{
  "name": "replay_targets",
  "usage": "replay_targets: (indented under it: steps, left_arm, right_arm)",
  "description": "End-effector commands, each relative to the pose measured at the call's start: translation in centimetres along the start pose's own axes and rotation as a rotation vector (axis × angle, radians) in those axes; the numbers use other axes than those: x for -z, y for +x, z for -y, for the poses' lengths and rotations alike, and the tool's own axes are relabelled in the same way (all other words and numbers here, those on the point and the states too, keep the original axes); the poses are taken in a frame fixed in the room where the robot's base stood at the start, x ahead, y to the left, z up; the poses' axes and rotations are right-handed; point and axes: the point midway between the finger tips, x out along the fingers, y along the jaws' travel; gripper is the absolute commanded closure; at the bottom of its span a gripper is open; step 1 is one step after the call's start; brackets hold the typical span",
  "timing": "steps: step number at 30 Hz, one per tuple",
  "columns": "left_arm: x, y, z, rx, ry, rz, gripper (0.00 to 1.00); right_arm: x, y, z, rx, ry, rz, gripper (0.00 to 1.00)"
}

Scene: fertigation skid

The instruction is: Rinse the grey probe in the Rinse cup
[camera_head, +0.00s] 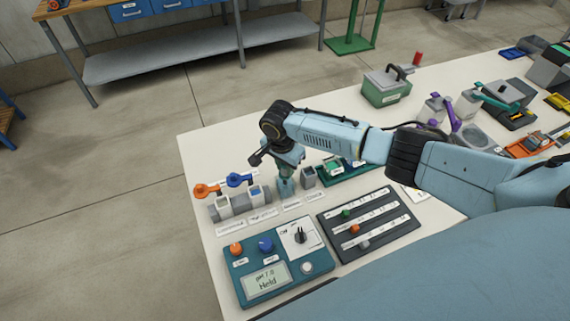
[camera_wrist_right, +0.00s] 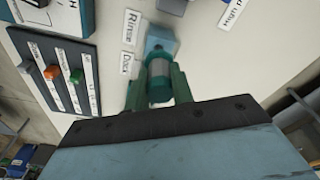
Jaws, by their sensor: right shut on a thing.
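My right gripper (camera_head: 286,170) points down over the row of cups near the table's left side. In the right wrist view its green fingers (camera_wrist_right: 159,85) are shut on the grey probe (camera_wrist_right: 158,72), a short cylinder with a grey band and teal ends. The light-blue Rinse cup (camera_head: 286,188) stands just below the gripper; it also shows in the right wrist view (camera_wrist_right: 162,36), beside the Rinse label (camera_wrist_right: 131,25). The probe's lower end is hidden, so I cannot tell whether it is inside the cup. My left gripper is out of view.
Two pale cups, one (camera_head: 224,206) by an orange-handled probe (camera_head: 207,190) and one by a blue-handled probe (camera_head: 239,180), stand left of the Rinse cup. A grey block (camera_head: 308,177) stands close on its right. A teal control box (camera_head: 270,265) and a dark slider panel (camera_head: 368,226) lie in front.

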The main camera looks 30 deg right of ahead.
Motion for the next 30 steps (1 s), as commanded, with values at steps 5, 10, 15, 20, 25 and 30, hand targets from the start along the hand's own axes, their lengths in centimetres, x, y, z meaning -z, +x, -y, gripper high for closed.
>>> replay_targets:
  steps: [5,10,15,20,25,30]
  left_arm:
    - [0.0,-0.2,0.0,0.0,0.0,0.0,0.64]
    - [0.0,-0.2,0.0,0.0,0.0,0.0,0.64]
    - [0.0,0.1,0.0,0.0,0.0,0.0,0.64]
    - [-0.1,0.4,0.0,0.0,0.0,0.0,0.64]
    - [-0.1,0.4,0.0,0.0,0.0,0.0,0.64]
    - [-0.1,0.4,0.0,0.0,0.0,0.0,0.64]
  right_arm:
    - [0.0,-0.1,0.0,0.0,0.0,0.0,1.0]
    - [0.0,-0.1,0.0,0.0,0.0,-0.001,1.0]
    - [0.0,0.5,0.0,-0.001,0.001,-0.001,1.0]
    - [-0.2,1.3,0.0,0.0,0.0,0.0,1.0]
    - [-0.2,1.5,0.0,0.0,0.0,0.0,1.0]
    - [-0.2,1.4,0.0,0.0,0.0,-0.001,1.0]
